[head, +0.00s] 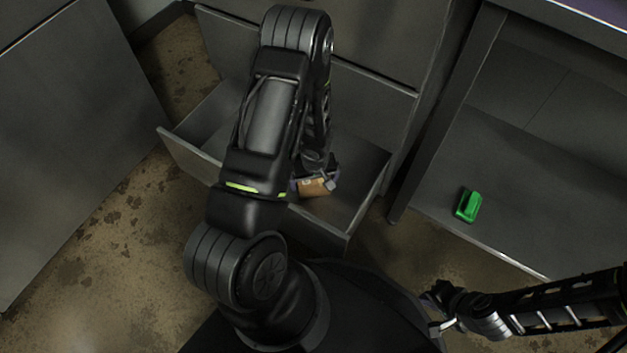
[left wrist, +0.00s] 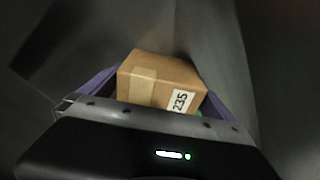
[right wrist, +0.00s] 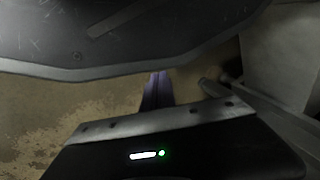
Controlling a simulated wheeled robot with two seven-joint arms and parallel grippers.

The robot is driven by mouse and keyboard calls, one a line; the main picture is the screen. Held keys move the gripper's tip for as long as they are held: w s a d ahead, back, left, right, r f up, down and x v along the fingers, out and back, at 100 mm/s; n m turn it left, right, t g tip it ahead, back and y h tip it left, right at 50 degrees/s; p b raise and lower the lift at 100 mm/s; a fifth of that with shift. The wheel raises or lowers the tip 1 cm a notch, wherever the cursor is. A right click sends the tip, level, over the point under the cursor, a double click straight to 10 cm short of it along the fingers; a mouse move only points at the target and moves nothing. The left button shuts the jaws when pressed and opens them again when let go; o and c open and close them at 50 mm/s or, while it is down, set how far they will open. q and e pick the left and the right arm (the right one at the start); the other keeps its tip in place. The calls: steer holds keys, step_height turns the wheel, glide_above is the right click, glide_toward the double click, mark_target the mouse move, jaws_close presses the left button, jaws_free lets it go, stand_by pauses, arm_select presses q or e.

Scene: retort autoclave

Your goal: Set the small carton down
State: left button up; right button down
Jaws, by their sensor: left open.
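The small carton (head: 312,188) is a brown box, seen low in the open drawer (head: 348,240) beneath my left arm. In the left wrist view the carton (left wrist: 160,80) shows a tape strip and a white label reading 235. My left gripper (head: 318,176) is open, with its purple fingers on either side of the carton. Whether the fingers touch it, and the carton's underside, are hidden. My right gripper (head: 438,308) is outside the drawer at the lower right; in the right wrist view its purple fingers (right wrist: 157,90) are together with nothing between them.
A green object (head: 468,206) lies on the grey shelf (head: 440,180) at the right. The drawer's walls and the cabinet front (head: 375,55) stand close around my left arm. Stained floor (head: 110,225) is clear at the left.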

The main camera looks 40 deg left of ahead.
arm_select(q)
steer(key=r+p, duration=0.1)
steer(key=r, duration=0.2)
steer(key=r+p, duration=0.2)
steer(key=r, duration=0.2)
steer(key=d+r+p, duration=0.1)
steer(key=r+p, duration=0.1)
steer(key=r, duration=0.2)
steer(key=shift+s, duration=0.35)
steer(key=shift+r+p, duration=0.3)
steer(key=shift+r, duration=0.05)
steer(key=shift+s, duration=0.1)
